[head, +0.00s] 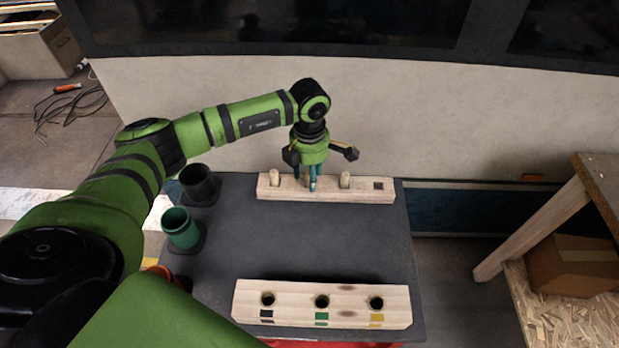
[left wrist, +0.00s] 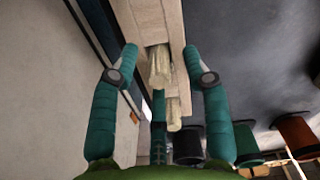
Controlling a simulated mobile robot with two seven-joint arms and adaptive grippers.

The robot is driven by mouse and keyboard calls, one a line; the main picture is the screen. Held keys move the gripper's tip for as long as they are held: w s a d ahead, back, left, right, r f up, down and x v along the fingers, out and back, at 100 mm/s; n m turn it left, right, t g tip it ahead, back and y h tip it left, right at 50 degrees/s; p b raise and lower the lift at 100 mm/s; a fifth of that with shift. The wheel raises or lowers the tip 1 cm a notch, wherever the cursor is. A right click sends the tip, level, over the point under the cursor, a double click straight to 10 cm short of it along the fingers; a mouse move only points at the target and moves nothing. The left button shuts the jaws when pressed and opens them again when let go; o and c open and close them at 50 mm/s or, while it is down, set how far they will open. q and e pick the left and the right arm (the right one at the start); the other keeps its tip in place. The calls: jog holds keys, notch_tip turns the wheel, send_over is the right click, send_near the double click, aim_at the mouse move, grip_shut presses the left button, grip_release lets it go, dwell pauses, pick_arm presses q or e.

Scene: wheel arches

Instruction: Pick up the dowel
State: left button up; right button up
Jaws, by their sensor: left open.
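A pale wooden rack (head: 362,193) stands at the back of the dark table. One pale dowel (head: 274,176) stands at its left, and another dowel (head: 345,178) stands right of my left gripper (head: 305,185). That gripper points down over the rack, fingers apart and empty. In the left wrist view, one dowel (left wrist: 160,66) shows between the open fingertips (left wrist: 160,52), with no visible contact. A second dowel (left wrist: 174,114) shows below it in the picture. The fingers hide part of the rack in the head view. My right gripper is not in view.
A wooden block (head: 345,289) with three holes and black, green and yellow marks lies at the table's front. Black (head: 197,184), green (head: 181,228) and orange (head: 160,272) cups line the left side. The table's middle (head: 300,240) is clear. A wall stands behind the rack.

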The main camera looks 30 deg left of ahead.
pick_arm(q)
jog(key=c, duration=0.9)
